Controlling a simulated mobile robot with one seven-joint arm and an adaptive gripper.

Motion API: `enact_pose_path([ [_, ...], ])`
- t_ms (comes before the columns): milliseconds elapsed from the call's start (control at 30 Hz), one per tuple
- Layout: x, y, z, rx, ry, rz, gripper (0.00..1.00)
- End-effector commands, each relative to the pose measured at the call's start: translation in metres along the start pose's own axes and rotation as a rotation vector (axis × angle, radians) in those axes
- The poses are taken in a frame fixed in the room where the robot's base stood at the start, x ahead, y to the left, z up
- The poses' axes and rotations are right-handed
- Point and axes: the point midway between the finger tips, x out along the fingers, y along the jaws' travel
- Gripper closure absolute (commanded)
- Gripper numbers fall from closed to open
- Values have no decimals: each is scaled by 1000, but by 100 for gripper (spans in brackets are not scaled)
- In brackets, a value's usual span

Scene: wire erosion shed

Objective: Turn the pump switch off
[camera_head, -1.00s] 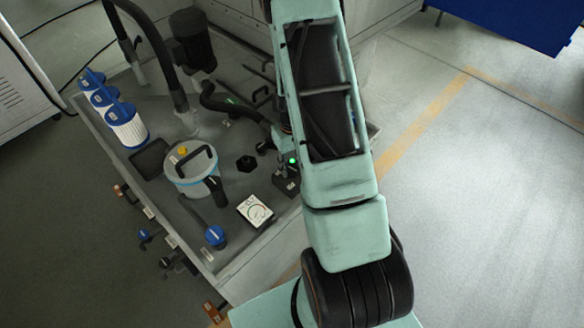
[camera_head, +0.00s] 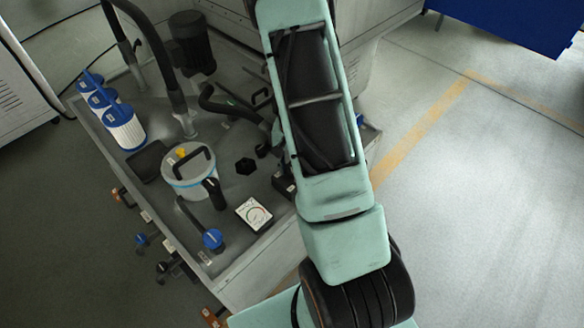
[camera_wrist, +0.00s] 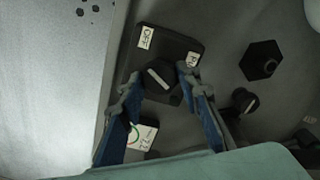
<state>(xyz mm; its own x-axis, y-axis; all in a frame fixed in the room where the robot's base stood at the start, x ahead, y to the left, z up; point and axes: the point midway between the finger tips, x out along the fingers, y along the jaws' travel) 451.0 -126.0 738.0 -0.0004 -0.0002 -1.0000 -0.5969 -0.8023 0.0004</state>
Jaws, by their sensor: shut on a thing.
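The pump switch (camera_wrist: 167,46) is a black box with a white OFF label at its upper left and a white ON label at its upper right in the wrist view. Its dark rotary knob (camera_wrist: 158,76) carries a white line that slants down to the right. My gripper (camera_wrist: 159,83) is shut on the knob, with one blue-grey finger on each side. Which end of the line is the pointer I cannot tell. In the head view my arm hides most of the switch box (camera_head: 284,187) and the knob.
A dial gauge (camera_head: 253,213) lies beside the switch. A blue-capped handle (camera_head: 213,239), a lidded pot (camera_head: 190,180) and a black hex knob (camera_head: 245,166) stand on the same tank top. A black hose curves close to my arm. Open floor lies to the right.

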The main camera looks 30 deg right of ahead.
Motion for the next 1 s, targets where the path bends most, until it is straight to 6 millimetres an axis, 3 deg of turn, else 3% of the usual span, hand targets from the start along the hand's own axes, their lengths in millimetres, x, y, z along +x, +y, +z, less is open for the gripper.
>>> enact_pose_path([
  [500,0,0,0,25,1,-1,93],
  [533,0,0,0,24,1,-1,68],
  [667,0,0,0,24,1,-1,53],
  [1000,-2,0,0,22,1,-1,51],
])
